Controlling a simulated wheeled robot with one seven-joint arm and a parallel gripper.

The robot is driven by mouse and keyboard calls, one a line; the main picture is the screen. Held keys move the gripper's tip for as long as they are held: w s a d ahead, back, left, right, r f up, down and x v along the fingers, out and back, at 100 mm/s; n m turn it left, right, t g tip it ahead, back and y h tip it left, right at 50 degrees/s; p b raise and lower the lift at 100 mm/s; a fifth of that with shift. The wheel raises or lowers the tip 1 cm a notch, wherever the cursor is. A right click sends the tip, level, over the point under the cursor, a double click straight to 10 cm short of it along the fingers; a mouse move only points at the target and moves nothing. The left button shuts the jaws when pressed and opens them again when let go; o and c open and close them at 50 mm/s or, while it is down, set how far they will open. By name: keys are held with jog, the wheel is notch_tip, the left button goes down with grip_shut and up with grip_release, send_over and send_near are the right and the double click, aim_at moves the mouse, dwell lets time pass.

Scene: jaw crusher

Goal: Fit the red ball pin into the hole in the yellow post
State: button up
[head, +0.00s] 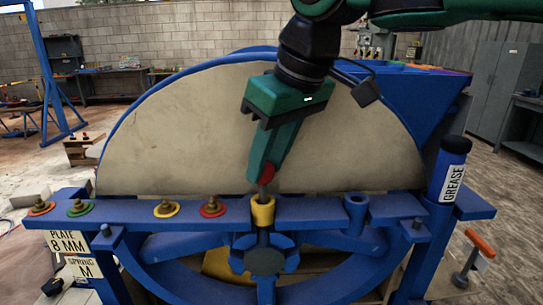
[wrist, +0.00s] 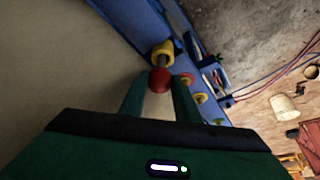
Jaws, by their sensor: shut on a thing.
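The red ball pin (head: 267,173) is held between the fingers of my gripper (head: 262,170), with its grey shank pointing down. The yellow post (head: 263,213) stands on the blue beam directly below. The shank's lower end meets the post's top in the head view; I cannot tell whether its tip is inside the hole. In the wrist view the red ball (wrist: 159,80) sits between the fingertips of my gripper (wrist: 158,86), and the shank runs to the yellow post (wrist: 163,49). The hole itself is hidden.
The blue beam (head: 328,212) carries bolts with orange, green, yellow and red rings on the left. A blue post (head: 356,208) and a grease tube (head: 451,170) stand on the right. A large pale wheel (head: 180,130) rises close behind my gripper.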

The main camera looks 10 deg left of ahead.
aim_at(272, 171)
jog(key=shift+f, duration=1.85)
jog(key=o, duration=1.2)
jog(key=shift+w+d+r, duration=0.1)
jog(key=shift+r, duration=0.05)
jog(key=shift+d+r, duration=0.1)
jog(key=shift+r, duration=0.3)
jog(key=v, duration=0.9)
jog(key=shift+s+d+r, duration=0.1)
jog(key=shift+s+r, duration=0.2)
jog(key=shift+s, duration=0.05)
jog(key=shift+s, duration=0.1)
